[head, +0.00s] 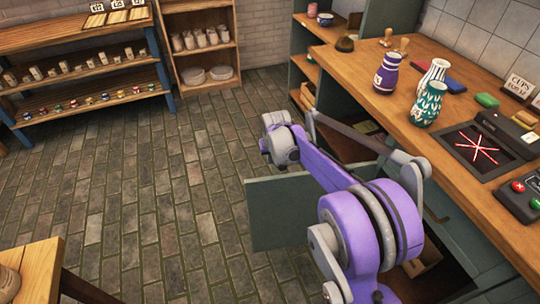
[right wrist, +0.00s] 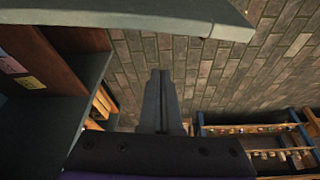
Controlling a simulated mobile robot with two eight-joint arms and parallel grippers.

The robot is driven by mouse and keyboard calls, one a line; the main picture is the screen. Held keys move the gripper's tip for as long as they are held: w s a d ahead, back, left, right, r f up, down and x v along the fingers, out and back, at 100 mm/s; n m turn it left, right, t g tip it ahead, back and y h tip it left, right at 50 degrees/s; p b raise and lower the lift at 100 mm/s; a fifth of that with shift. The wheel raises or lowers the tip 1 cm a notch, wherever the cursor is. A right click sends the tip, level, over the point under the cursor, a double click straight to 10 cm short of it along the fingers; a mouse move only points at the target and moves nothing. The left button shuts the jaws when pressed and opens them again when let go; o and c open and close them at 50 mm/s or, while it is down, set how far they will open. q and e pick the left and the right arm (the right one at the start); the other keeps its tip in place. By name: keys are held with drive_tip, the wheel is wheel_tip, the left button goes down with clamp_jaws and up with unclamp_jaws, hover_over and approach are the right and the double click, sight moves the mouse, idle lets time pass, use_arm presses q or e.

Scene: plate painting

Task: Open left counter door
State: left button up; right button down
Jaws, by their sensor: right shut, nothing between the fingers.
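The left counter door (head: 280,213) is a grey-green panel standing open, swung out over the brick floor on the left side of the wooden counter (head: 440,145). The cabinet interior shows below the countertop, partly hidden by my purple right arm, which reaches across the door. In the right wrist view my right gripper (right wrist: 160,73) is shut and empty, its two fingers side by side over the floor. A grey-green panel (right wrist: 130,14), seemingly the door, runs across the top of that view, apart from the fingertips. The head view does not show the fingers clearly. My left gripper is not in view.
Blue-framed shelves (head: 80,72) stand at the back left. The middle floor is clear.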

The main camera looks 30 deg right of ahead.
drive_tip(key=s+f, duration=0.1)
drive_tip(key=s+a+f+b, duration=0.1)
drive_tip(key=shift+s+a+f, duration=0.15)
drive_tip(key=shift+s+f, duration=0.15)
drive_tip(key=shift+s, duration=0.1)
